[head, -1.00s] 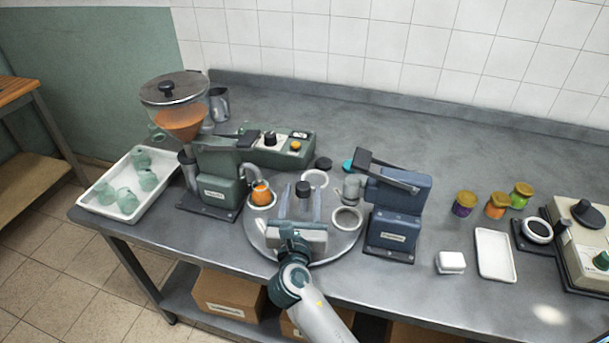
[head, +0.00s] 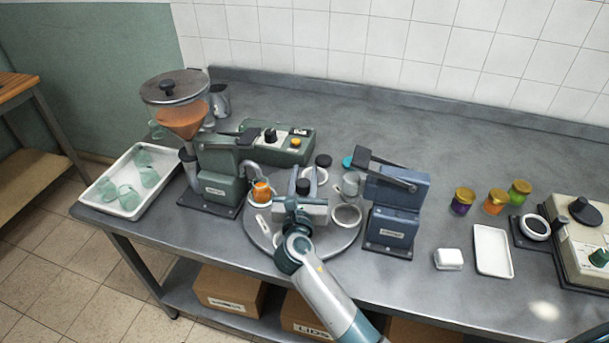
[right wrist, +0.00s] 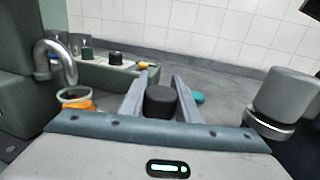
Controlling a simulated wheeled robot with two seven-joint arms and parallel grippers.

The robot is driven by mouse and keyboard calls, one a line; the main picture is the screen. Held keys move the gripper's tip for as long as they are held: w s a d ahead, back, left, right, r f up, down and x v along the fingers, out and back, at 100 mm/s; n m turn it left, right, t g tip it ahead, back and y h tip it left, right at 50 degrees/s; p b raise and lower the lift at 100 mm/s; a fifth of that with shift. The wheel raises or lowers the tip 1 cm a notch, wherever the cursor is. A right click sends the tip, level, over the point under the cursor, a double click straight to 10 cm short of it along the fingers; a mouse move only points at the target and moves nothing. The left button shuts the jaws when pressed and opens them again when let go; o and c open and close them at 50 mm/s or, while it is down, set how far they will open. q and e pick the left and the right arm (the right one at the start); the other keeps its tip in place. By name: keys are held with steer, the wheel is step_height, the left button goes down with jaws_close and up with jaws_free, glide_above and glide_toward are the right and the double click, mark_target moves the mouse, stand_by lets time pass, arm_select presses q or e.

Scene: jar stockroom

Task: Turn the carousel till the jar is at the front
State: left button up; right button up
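The carousel (head: 336,245) is a round grey plate on the bench with several ring-shaped seats. The jar (head: 261,191), with orange contents, sits at its left side, by the green filler's spout; it also shows in the right wrist view (right wrist: 76,98). A black knob (head: 303,186) stands at the carousel's middle. My right gripper (head: 304,195) is low over the carousel. In the right wrist view its two spread fingers flank the black knob (right wrist: 161,101); whether they touch it is unclear. My left gripper is not in view.
The green filler (head: 218,180) with its hopper stands left of the carousel, the blue capping press (head: 391,215) right. A white tray (head: 98,205) of green jars lies far left. Lidded jars (head: 495,201) and an empty white tray (head: 492,251) are at right.

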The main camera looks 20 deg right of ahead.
jaws_close()
steer(key=shift+r+y+p, duration=0.2)
steer(key=shift+y+p, duration=0.1)
steer(key=shift+p, duration=0.3)
steer(key=n+y+p, duration=0.1)
steer(key=n+t+y+p, duration=0.1)
steer(key=p, duration=0.1)
steer(key=shift+w+a+r+y, duration=0.15)
steer(key=shift+a+y, duration=0.1)
steer(key=shift+y, duration=0.15)
steer(key=shift+a+n+y+p, duration=0.1)
steer(key=shift+n+y+p, duration=0.4)
steer(key=shift+y, duration=0.1)
steer(key=shift+a+f+n+y+p, duration=0.2)
steer(key=shift+n+y, duration=0.15)
steer(key=shift+y, duration=0.2)
steer(key=shift+a+f+n+y+p, duration=0.15)
steer(key=shift+n+y, duration=0.2)
steer(key=shift+y, duration=0.2)
steer(key=o, duration=1.1)
jaws_free()
